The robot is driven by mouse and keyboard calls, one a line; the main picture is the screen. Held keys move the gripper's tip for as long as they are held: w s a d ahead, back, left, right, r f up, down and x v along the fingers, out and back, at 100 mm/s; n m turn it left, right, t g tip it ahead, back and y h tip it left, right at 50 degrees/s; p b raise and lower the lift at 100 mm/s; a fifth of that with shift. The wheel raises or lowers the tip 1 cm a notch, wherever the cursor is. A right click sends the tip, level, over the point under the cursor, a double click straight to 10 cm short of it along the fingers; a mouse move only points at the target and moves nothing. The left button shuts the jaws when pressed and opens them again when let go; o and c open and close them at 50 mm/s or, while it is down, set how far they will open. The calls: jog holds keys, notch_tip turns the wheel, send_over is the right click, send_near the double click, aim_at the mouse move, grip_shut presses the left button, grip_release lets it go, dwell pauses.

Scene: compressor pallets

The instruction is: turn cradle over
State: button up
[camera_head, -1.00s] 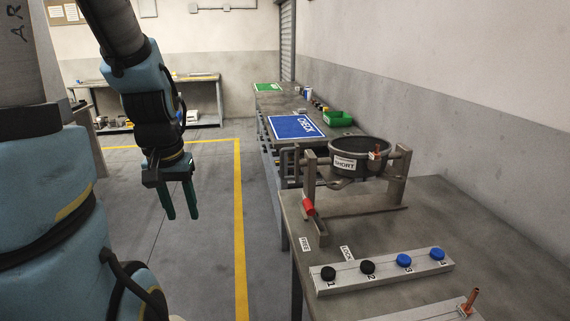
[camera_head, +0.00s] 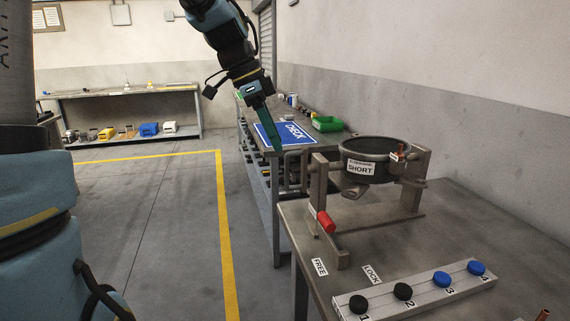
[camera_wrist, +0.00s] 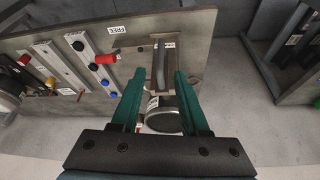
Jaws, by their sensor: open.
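The cradle (camera_head: 416,180) is a grey metal stand on the near bench, carrying a round dark pot (camera_head: 375,148) labelled SHORT between two posts. A U-shaped grey handle (camera_head: 289,172) sticks out of its left side. A red lever (camera_head: 326,222) sits low on the left post, near the FREE and LOCK labels; I cannot tell which it points at. My gripper (camera_head: 277,148) is open and empty, pointing down just above and left of the handle. In the wrist view the handle (camera_wrist: 160,65) shows between and beyond the green fingers, with no clear contact.
A strip with black and blue knobs (camera_head: 403,291) lies at the near bench's front. Copper stubs show at the lower right. Behind stands a bench with a blue CHECK mat (camera_head: 270,133) and green bin (camera_head: 327,124). The floor left of the benches is clear.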

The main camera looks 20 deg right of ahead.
aim_at(287, 164)
jog(key=x, duration=0.7)
jog(key=shift+f+p, duration=0.2)
jog(key=shift+p, duration=0.15)
jog(key=shift+c, duration=0.2)
grip_shut()
jog(key=shift+d, duration=0.1)
dwell(0.8)
